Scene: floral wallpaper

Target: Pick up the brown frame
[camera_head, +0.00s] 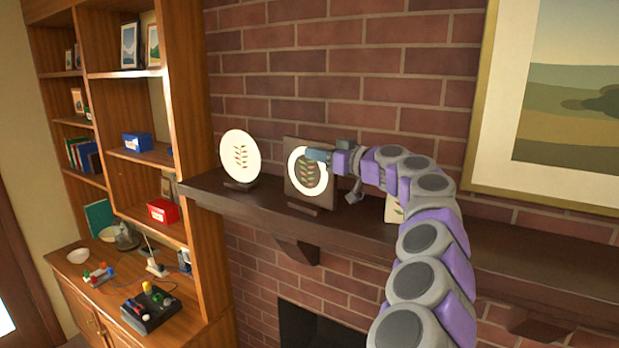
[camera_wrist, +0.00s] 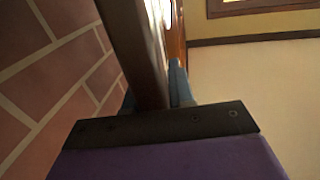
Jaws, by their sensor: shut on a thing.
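The brown frame (camera_head: 308,178) is square and dark, with a pale ring and a leaf pattern. It is upright at the mantel, above a small dark stand; I cannot tell whether it still touches the stand. My gripper (camera_head: 328,151) reaches it from the right and is shut on its right edge, near the upper part. In the wrist view the frame (camera_wrist: 136,45) shows edge-on as a dark bar between the blue fingertips (camera_wrist: 155,92) of my gripper. The far finger is mostly hidden in the head view.
A white oval plate (camera_head: 240,158) stands left of the frame on the dark mantel (camera_head: 255,200). A pale patterned item (camera_head: 394,210) is partly behind my arm. A brick wall (camera_head: 340,90) is close behind. A wooden shelf (camera_head: 185,110) stands left; a large painting (camera_head: 560,110) hangs right.

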